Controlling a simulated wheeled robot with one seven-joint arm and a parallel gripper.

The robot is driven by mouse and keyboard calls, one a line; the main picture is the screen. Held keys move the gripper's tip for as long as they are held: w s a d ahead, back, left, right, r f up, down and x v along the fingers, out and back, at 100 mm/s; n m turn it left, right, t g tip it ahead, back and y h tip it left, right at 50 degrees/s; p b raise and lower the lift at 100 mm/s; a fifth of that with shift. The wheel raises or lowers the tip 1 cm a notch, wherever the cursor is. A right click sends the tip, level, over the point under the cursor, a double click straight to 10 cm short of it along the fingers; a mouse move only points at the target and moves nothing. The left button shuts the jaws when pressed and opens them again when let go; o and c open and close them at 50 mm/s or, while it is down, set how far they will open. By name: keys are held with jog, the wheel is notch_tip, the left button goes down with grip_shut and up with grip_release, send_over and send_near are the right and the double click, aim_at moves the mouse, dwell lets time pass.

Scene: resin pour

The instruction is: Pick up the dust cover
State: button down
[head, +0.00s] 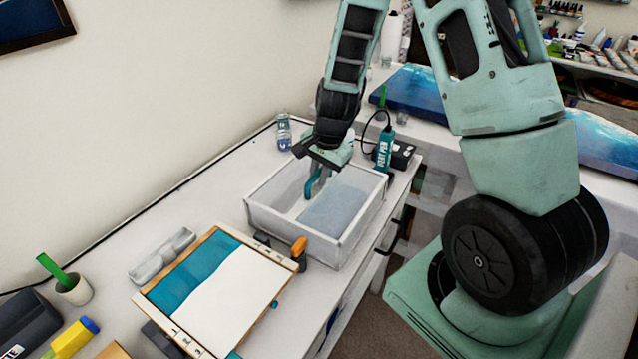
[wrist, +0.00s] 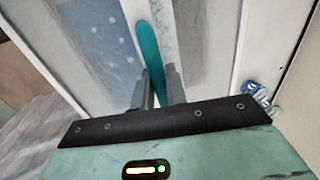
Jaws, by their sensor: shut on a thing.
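The dust cover (head: 290,226) is a box with white edges and pale, see-through-looking panels near the right edge of the white table. It has a teal handle (head: 315,184) on top. In the wrist view the cover (wrist: 90,45) fills most of the picture, with the teal handle (wrist: 149,50) running up the middle. My gripper (head: 320,171) is above the cover and shut on the handle. In the wrist view its two fingers (wrist: 160,90) stand at either side of the handle's near end. I cannot tell whether the cover's bottom edge touches the table.
A framed teal-and-white panel (head: 215,290) lies in front of the cover, with an orange clamp (head: 299,248) beside it. A teal heat pen (head: 384,148) stands behind right and a small bottle (head: 284,132) behind left.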

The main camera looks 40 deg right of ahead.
notch_tip(320, 180, up, 18)
dwell(0.5)
jog(key=shift+r, duration=0.1)
